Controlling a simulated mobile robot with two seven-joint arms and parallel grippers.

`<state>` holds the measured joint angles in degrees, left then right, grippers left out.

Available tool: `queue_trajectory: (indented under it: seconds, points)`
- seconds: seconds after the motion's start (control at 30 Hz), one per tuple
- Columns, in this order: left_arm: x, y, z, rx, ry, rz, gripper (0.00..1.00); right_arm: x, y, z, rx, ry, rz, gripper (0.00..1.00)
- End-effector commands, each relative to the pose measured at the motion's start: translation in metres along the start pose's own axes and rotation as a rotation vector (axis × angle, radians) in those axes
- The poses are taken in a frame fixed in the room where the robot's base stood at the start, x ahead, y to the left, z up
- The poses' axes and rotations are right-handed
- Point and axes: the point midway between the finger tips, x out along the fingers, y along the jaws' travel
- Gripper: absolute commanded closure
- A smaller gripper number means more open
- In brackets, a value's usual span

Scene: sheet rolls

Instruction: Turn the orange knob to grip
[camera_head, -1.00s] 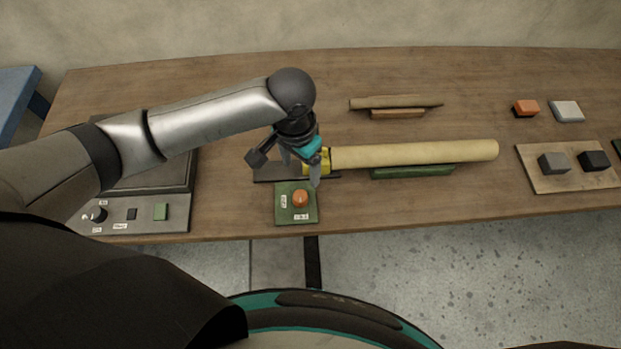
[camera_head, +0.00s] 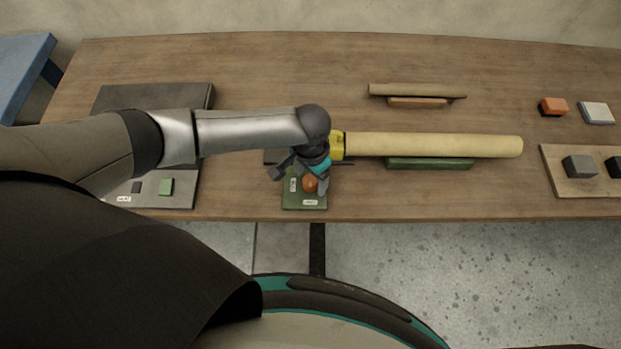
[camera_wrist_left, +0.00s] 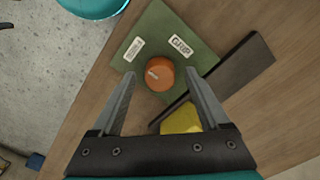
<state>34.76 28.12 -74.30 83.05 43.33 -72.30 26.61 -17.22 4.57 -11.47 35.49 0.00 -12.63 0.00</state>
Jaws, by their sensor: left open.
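The orange knob (camera_head: 310,183) sits on a green panel (camera_head: 304,202) near the table's front edge, with a small white label at its left and one in front. In the left wrist view the knob (camera_wrist_left: 159,73) lies between and just ahead of the fingertips. One label on the green panel (camera_wrist_left: 152,22) there reads GRIP; the other is too small to read. My left gripper (camera_wrist_left: 157,80) is open and empty, with a finger on each side of the knob's near edge. In the head view the left gripper (camera_head: 312,178) partly covers the knob. My right gripper is not in view.
A long cream roll (camera_head: 430,146) with a yellow end piece (camera_head: 337,146) lies behind the panel on a green support (camera_head: 430,163). A dark bar (camera_wrist_left: 222,75) runs beside the panel. A grey control panel (camera_head: 150,192) is at left, small blocks at right.

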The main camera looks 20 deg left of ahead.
Motion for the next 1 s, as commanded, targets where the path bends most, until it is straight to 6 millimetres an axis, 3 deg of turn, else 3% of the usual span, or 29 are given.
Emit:
queue_trajectory:
  seconds: [0.4, 1.0]
  points:
    - [0.0084, 0.0001, 0.0002, 0.0, 0.0, 0.0, 0.21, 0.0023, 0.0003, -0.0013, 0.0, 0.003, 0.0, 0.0]
    - [0.0081, 0.0001, 0.0002, 0.0, 0.0, 0.0, 0.89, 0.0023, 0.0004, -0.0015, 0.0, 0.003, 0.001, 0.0]
